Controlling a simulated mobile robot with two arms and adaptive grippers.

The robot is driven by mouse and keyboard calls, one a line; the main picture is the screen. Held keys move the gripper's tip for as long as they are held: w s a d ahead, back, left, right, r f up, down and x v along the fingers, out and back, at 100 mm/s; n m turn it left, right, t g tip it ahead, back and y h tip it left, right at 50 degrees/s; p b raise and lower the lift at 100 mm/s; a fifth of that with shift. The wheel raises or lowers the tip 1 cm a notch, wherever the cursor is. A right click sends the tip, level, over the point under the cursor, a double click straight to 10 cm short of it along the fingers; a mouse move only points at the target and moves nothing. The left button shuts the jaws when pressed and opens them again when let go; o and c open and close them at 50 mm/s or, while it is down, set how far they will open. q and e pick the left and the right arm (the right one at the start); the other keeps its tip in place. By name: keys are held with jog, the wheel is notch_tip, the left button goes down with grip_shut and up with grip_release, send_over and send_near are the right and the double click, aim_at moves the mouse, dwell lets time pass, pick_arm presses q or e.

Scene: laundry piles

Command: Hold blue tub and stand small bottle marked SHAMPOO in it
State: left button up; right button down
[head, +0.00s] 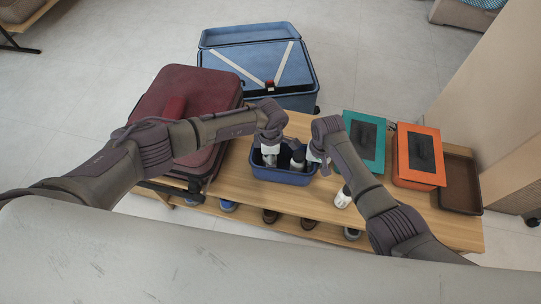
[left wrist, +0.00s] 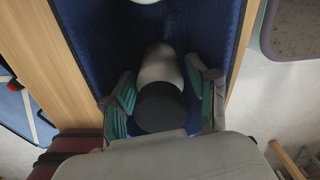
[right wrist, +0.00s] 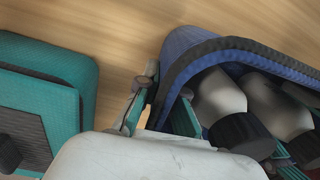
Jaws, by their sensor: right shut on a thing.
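The blue tub (head: 283,178) stands on the wooden bench. My right gripper (head: 316,158) is shut on the tub's right rim, and that rim (right wrist: 172,72) shows between its fingers in the right wrist view. My left gripper (head: 269,153) is inside the tub, open, with its fingers on either side of a white bottle with a black cap (left wrist: 160,100); gaps show beside the bottle. A second white bottle with a dark cap (head: 298,161) is in the tub. Both bottles show in the right wrist view. No label is readable, so I cannot tell which is marked SHAMPOO.
A white bottle (head: 343,197) stands outside the tub on the bench (head: 260,210). A teal box (head: 364,140), an orange box (head: 417,156) and a brown tray (head: 460,180) are to the right. A red suitcase (head: 190,95) is left; an open blue suitcase (head: 258,65) is behind.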

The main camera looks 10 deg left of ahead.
pick_arm(q)
jog(key=shift+r, duration=0.1)
dwell(0.5)
jog(key=shift+w+r, duration=0.1)
jog(key=shift+r, duration=1.2)
pick_arm(e)
jog(key=shift+d, duration=0.1)
pick_arm(q)
jog(key=shift+r, duration=3.1)
pick_arm(e)
jog(key=c, duration=1.2)
grip_release()
jog(key=shift+r, duration=0.15)
